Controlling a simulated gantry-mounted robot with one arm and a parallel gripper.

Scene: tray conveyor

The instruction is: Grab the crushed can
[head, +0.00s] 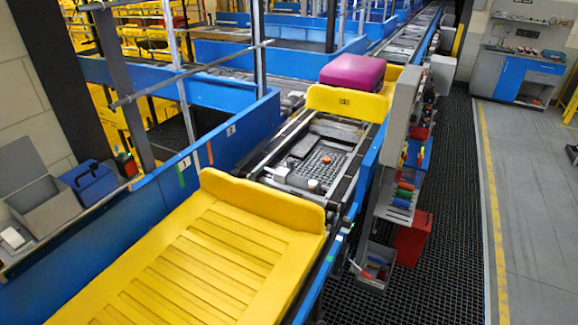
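I cannot make out a crushed can for certain. A small orange-red object (326,159) lies on the dark gridded part of the conveyor, between two yellow trays; it is too small to tell what it is. A small pale object (313,186) sits near the back edge of the near tray, also unclear. The near yellow tray (200,260) has a slatted floor that looks empty. The far yellow tray (345,101) bears a magenta suitcase (353,71). My gripper is not in view.
Blue side walls (215,150) and metal posts (261,60) line the conveyor's left. An open grey box (45,200) and a blue case (90,184) stand at left. A grey rack (400,195) and a red bin (414,238) stand at right, beside dark floor matting (455,200).

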